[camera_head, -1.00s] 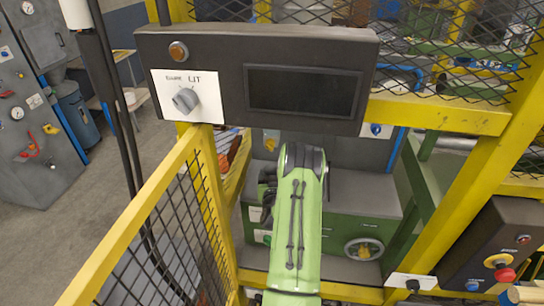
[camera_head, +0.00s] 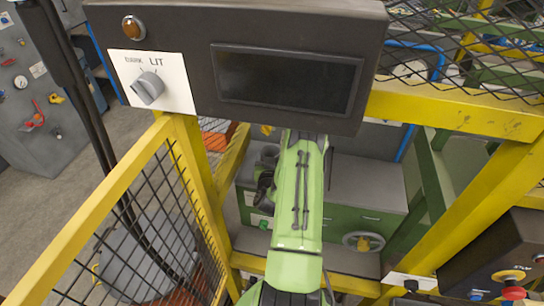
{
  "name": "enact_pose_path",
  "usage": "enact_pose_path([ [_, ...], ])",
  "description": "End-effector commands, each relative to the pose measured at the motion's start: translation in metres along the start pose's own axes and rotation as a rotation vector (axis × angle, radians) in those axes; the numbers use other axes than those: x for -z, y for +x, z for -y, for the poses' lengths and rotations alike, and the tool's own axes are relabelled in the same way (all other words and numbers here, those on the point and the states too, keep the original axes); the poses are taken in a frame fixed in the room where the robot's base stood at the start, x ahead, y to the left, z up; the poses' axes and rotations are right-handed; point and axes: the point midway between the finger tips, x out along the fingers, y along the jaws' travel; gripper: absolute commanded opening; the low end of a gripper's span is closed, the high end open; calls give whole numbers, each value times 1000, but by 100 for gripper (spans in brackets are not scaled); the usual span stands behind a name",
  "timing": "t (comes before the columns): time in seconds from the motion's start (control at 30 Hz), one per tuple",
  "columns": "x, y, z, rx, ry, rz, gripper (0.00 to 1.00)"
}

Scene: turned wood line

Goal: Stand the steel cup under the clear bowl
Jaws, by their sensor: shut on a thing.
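Neither the steel cup nor the clear bowl can be made out in this view. My green arm (camera_head: 298,190) reaches forward through the middle of the picture, and its far end passes beneath the dark control box (camera_head: 190,30). My gripper cannot be made out. Dark parts show along the left side of my arm, but I cannot tell what they are.
The control box has a dark screen (camera_head: 287,82), an amber lamp (camera_head: 133,27) and a DARK/LIT knob (camera_head: 147,88). Yellow posts and a mesh-filled rail (camera_head: 95,225) stand left. A green cabinet (camera_head: 365,220) with a handwheel (camera_head: 363,242) stands beyond. Red-button controls (camera_head: 513,293) are lower right.

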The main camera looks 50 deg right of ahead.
Motion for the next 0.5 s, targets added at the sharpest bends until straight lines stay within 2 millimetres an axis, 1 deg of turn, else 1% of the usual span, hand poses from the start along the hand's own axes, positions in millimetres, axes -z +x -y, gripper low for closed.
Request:
enact_pose_path([
  [0.13,-3,1,1,1,1,0,35],
  [0.17,-4,1,1,1,2,0,73],
  [0.3,-2,0,1,1,2,0,94],
  [0.33,-2,0,1,1,2,0,97],
  [0.5,-2,0,1,2,2,0,97],
])
